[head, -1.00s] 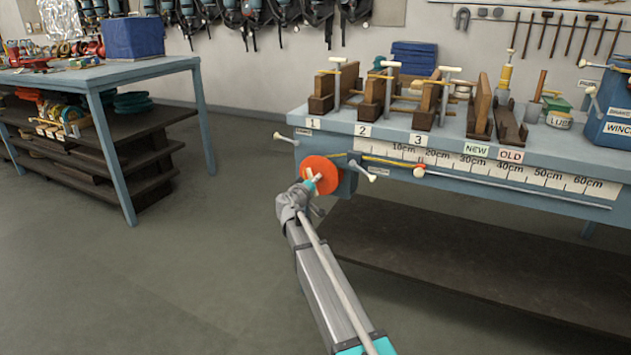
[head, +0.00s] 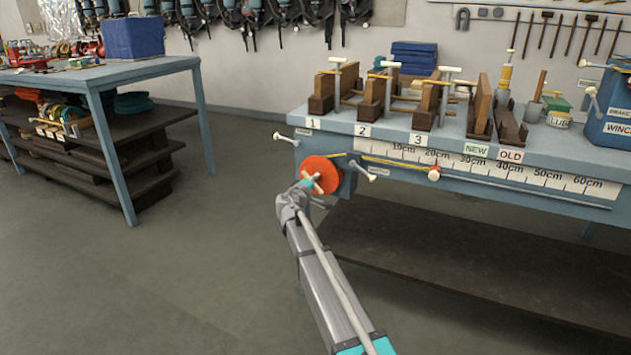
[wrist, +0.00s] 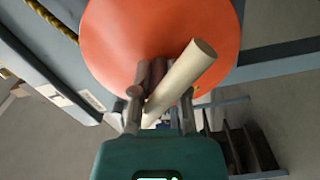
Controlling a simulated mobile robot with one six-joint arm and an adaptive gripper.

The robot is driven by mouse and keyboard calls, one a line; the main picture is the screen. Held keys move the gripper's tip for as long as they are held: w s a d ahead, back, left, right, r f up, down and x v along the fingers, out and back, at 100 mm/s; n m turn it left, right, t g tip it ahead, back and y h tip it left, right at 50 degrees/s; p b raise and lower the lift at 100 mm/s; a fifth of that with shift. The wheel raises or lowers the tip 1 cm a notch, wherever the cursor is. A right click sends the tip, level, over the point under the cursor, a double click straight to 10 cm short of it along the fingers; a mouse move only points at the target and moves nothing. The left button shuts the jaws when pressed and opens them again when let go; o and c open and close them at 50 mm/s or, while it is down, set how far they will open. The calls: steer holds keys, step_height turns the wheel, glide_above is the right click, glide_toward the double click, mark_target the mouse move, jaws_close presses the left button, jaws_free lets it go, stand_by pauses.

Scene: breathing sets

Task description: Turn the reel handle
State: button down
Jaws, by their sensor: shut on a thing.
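The orange reel (head: 324,172) is a disc mounted at the left front corner of the blue-grey bench. It fills the upper middle of the wrist view (wrist: 125,40). Its pale, rod-like handle (wrist: 185,72) stands out from the disc's face. My gripper (head: 305,186) is at the lower left of the disc. In the wrist view my gripper (wrist: 157,112) has its fingers closed around the handle near its lower end. The exact finger contact is partly hidden.
A pale-tipped lever (head: 365,173) sticks out right of the reel. A second table (head: 100,75) stands at left; open floor lies between.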

steer(key=shift+s+a, duration=0.1)
steer(key=c, duration=0.7)
jaws_free()
steer(key=shift+f, duration=0.1)
steer(key=shift+o, duration=0.3)
steer(key=v, duration=1.2)
